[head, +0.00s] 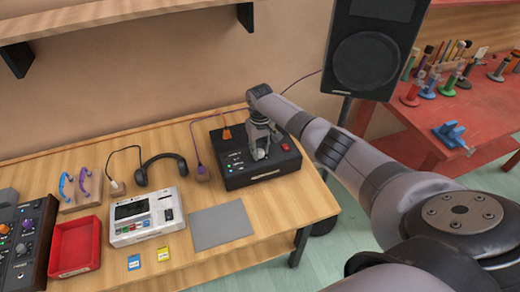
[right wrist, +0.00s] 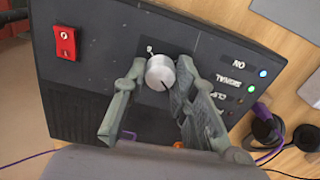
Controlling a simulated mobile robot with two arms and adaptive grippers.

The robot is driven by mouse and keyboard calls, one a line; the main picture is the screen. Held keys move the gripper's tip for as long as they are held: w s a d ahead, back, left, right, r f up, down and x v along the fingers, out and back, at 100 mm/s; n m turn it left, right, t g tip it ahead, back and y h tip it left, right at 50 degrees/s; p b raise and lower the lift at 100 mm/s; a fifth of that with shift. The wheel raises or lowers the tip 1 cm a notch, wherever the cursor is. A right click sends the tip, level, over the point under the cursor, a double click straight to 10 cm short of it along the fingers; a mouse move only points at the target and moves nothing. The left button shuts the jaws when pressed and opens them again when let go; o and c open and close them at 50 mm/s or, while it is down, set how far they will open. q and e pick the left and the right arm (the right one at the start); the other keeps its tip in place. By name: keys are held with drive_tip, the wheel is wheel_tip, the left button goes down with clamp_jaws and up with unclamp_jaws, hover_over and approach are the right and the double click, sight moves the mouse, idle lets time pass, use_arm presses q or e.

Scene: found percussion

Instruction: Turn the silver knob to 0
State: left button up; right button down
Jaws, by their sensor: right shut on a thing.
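A dark pointer line on the knob aims toward the lower right of that view. A small white mark is printed just above the knob, too small to read surely. In the head view, my right gripper (head: 259,148) reaches down at the box and mostly hides the knob. My left gripper is not in view.
A red rocker switch (right wrist: 67,42) is on the box. On the table are a grey mat (head: 220,225), a white device (head: 146,216), a red tray (head: 75,247), headphones (head: 160,167) and a mixer (head: 25,240). A speaker (head: 371,45) stands behind my right arm.

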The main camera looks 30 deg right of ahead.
sight(260, 151)
drive_tip(key=n, duration=0.3)
drive_tip(key=shift+n, duration=0.4)
drive_tip(key=n, duration=0.4)
drive_tip(key=shift+n, duration=0.3)
drive_tip(key=n+b, duration=0.1)
drive_tip(key=n, duration=0.3)
drive_tip(key=shift+w+r+n, duration=0.1)
drive_tip(key=shift+n, duration=2.1)
drive_tip(key=c, duration=1.3)
unclamp_jaws()
drive_tip(key=shift+b, duration=0.3)
wheel_tip(260, 151, up, 12)
